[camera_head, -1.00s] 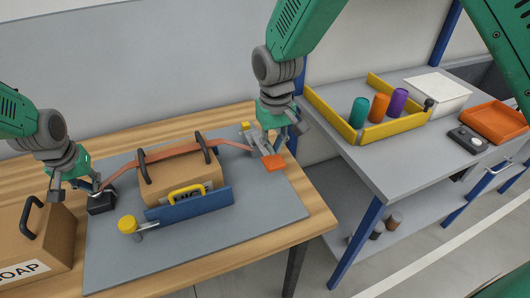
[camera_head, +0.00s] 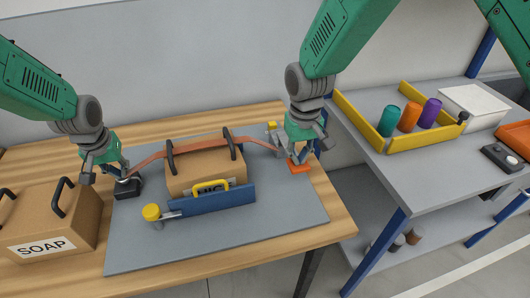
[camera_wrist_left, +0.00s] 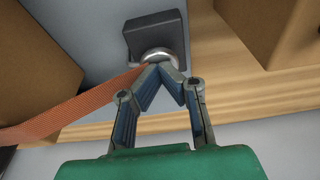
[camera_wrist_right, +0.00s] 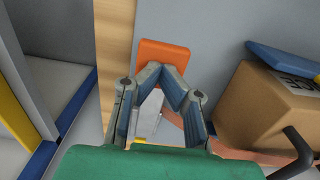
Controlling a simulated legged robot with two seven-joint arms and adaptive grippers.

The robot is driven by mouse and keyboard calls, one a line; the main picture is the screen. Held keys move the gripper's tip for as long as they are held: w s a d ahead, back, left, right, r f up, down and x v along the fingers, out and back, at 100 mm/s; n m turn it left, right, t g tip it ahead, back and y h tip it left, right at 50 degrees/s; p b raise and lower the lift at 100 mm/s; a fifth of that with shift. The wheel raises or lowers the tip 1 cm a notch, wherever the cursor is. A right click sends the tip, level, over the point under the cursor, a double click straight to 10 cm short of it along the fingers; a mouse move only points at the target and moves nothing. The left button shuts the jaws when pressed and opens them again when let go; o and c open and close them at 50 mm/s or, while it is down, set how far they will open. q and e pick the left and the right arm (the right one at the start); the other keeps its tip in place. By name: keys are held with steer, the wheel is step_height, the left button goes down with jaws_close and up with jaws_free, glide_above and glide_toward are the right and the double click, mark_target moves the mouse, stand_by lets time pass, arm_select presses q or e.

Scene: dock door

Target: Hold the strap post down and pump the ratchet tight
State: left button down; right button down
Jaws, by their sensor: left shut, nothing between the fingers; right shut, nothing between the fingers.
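The black strap post (camera_head: 126,188) stands on the grey mat left of the box, with a metal ring on top seen in the left wrist view (camera_wrist_left: 158,55). My left gripper (camera_head: 122,180) is shut, its fingertips at the ring; contact is hard to tell. The orange strap (camera_head: 235,137) runs from the post over a cardboard box (camera_head: 200,170) to the ratchet. The ratchet's orange handle end (camera_head: 299,168) shows at the mat's right side. My right gripper (camera_head: 296,162) is shut, its fingertips at the orange handle end (camera_wrist_right: 165,52).
A SOAP box (camera_head: 55,230) stands at left. A grey bench (camera_head: 400,175) with a yellow-edged tray stands at right. The mat's front is clear.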

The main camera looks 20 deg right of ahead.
steer(key=shift+f, duration=1.4)
steer(key=shift+r, duration=3.35)
steer(key=shift+f, duration=0.15)
steer(key=shift+f, duration=3.15)
steer(key=shift+r, duration=3.55)
